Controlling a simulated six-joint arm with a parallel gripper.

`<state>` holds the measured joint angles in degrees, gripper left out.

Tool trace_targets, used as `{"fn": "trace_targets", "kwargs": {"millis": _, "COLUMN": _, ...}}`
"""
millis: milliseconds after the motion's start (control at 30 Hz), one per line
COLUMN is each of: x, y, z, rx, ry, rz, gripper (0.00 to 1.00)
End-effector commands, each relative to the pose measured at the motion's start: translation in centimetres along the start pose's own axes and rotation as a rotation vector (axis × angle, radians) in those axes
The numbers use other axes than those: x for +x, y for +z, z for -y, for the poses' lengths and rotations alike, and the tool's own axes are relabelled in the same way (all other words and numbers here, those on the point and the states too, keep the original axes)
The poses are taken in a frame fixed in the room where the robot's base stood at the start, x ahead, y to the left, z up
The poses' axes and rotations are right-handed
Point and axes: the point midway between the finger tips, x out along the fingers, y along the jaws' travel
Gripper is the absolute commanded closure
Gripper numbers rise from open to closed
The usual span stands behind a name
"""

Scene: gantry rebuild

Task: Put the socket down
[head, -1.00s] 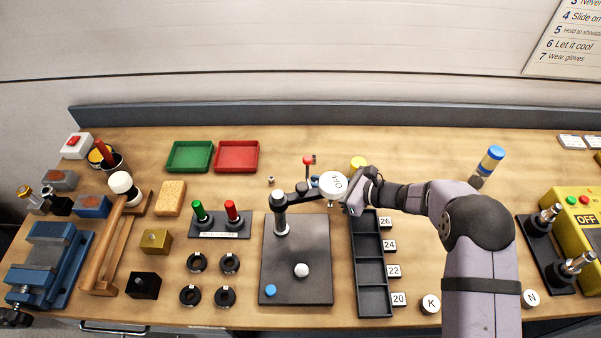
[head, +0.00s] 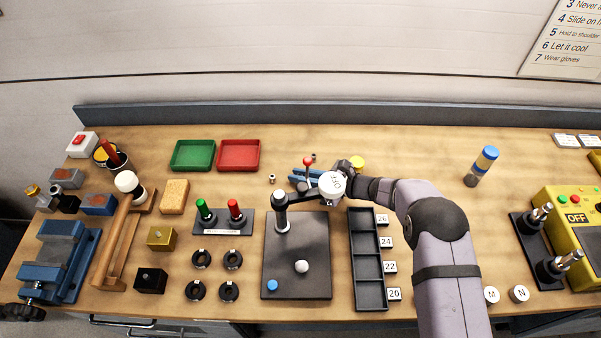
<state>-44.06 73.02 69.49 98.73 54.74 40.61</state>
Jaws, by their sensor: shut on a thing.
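A black tray (head: 352,252) with several compartments lies in front of the gripper. Its compartments look empty, with labels 26, 24, 22 and 20 along its right side.
A red-knobbed lever (head: 308,162) and a blue piece (head: 298,174) are close left of the gripper. A yellow round thing (head: 357,162) is just behind it. Green (head: 193,155) and red (head: 239,154) trays lie back left. The bench right of my forearm is partly clear.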

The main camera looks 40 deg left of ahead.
Motion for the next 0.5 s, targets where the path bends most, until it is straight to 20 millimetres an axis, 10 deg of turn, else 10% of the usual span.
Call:
{"fn": "trace_targets", "kwargs": {"millis": 367, "x": 0.15, "y": -0.4, "z": 0.02, "rx": 0.0, "ry": 0.0, "rz": 0.001, "gripper": 1.0}}
{"fn": "trace_targets", "kwargs": {"millis": 400, "x": 0.1, "y": -0.29, "z": 0.01, "rx": 0.0, "ry": 0.0, "rz": 0.0, "gripper": 0.81}}
{"fn": "trace_targets", "kwargs": {"millis": 500, "x": 0.09, "y": -0.27, "z": 0.01, "rx": 0.0, "ry": 0.0, "rz": 0.0, "gripper": 0.69}}
